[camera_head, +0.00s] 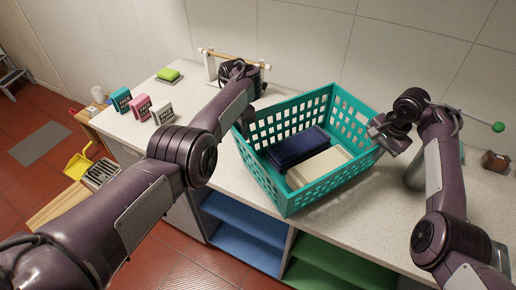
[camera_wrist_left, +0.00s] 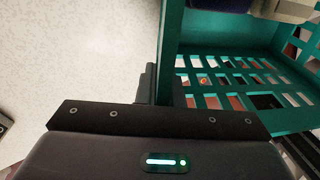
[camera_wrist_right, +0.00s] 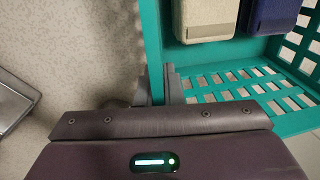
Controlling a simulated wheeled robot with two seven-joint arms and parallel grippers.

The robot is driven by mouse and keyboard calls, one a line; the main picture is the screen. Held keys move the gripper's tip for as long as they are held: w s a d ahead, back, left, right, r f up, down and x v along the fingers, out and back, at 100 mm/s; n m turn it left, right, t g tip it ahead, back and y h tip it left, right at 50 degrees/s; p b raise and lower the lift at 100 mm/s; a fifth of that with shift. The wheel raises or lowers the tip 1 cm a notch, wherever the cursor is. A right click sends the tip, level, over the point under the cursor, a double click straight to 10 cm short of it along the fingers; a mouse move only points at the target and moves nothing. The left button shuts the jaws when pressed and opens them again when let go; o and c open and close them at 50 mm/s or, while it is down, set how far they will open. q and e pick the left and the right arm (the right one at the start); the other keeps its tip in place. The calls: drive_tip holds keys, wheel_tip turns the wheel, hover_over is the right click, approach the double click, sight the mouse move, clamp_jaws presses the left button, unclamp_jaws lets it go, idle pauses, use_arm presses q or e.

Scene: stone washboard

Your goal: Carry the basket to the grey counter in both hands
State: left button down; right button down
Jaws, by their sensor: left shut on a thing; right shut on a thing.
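The teal basket (camera_head: 290,185) is over the speckled grey counter (camera_head: 345,225), with its near corner by the counter's front edge. I cannot tell whether its base touches the counter. A dark blue folded thing (camera_head: 297,146) and a cream one (camera_head: 318,166) lie in it. My left gripper (camera_head: 246,118) is shut on the basket's left wall, partly hidden by my forearm; the basket wall (camera_wrist_left: 172,45) runs between its fingers in the left wrist view. My right gripper (camera_head: 380,138) is shut on the right wall (camera_wrist_right: 153,40), also seen in the right wrist view.
A green-tipped rod (camera_head: 497,127) and a brown cup (camera_head: 494,161) are at right. Blue shelves (camera_head: 240,232) are open below.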

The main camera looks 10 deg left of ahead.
use_arm(q)
drive_tip(key=shift+a+f+b, duration=0.15)
drive_tip(key=shift+f+b, duration=0.3)
drive_tip(key=shift+f, duration=0.1)
use_arm(e)
drive_tip(key=shift+d+f, duration=0.15)
drive_tip(key=shift+f, duration=0.4)
use_arm(q)
drive_tip(key=c, duration=1.6)
unclamp_jaws()
drive_tip(key=shift+s+r, duration=0.15)
drive_tip(key=shift+s, duration=0.1)
use_arm(e)
drive_tip(key=c, duration=1.6)
unclamp_jaws()
drive_tip(key=shift+s+r, duration=0.15)
drive_tip(key=shift+s, duration=0.1)
use_arm(q)
drive_tip(key=shift+o, duration=0.2)
use_arm(e)
drive_tip(key=shift+o, duration=0.2)
use_arm(q)
drive_tip(key=shift+w, duration=0.1)
use_arm(e)
drive_tip(key=shift+w, duration=0.1)
